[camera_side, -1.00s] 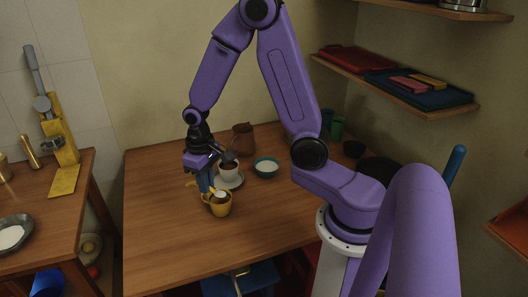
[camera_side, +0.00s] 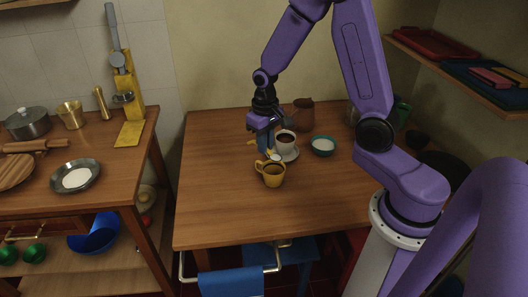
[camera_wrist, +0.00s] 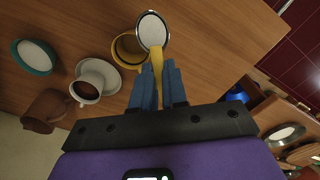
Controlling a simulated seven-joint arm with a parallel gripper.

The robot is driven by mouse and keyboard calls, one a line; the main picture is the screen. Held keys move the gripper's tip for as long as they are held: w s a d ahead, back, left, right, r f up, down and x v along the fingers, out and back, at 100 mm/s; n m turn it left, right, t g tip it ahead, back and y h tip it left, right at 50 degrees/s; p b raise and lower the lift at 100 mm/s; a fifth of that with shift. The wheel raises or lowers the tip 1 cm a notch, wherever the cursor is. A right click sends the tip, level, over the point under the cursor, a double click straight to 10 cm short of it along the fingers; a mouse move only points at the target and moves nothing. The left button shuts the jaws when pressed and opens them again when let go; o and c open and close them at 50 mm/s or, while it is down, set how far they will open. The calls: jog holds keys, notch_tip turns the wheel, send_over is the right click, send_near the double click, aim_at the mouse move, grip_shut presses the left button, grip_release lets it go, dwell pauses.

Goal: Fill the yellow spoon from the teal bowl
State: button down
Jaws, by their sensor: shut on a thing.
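My gripper (camera_wrist: 158,88) is shut on the yellow handle of the yellow spoon (camera_wrist: 157,62). The spoon's round metal bowl (camera_wrist: 152,30) is filled with something white. In the side view my gripper (camera_side: 264,143) is above the table, and the white in the spoon's bowl (camera_side: 277,158) shows at the rim of the yellow mug (camera_side: 273,177). I cannot tell how high above the mug it is. The teal bowl (camera_side: 323,151), with white contents, stands right of the mug. It is at the left in the wrist view (camera_wrist: 21,64).
A white cup (camera_side: 286,147) of dark liquid stands on a saucer (camera_side: 293,158) between mug and teal bowl. A brown jug (camera_side: 303,113) stands behind. The front of the table (camera_side: 220,215) is clear. A pan of white (camera_side: 76,178) sits on the left counter.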

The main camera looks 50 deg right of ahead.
jog(key=d+f+m, duration=0.3)
jog(key=d+m, duration=0.1)
jog(key=d, duration=1)
jog(key=d+f+m, duration=0.2)
jog(key=d+m, duration=0.2)
jog(key=d, duration=0.9)
jog(key=shift+s+d+f+m, duration=0.45)
jog(key=shift+d+f, duration=0.5)
jog(key=shift+d, duration=0.4)
jog(key=shift+s+d+f+m, duration=0.45)
jog(key=shift+d+f, duration=0.55)
jog(key=shift+d, duration=0.4)
jog(key=shift+s+d+f+m, duration=0.45)
jog(key=shift+d+f, duration=0.5)
jog(key=shift+d, duration=0.4)
jog(key=shift+s, duration=0.1)
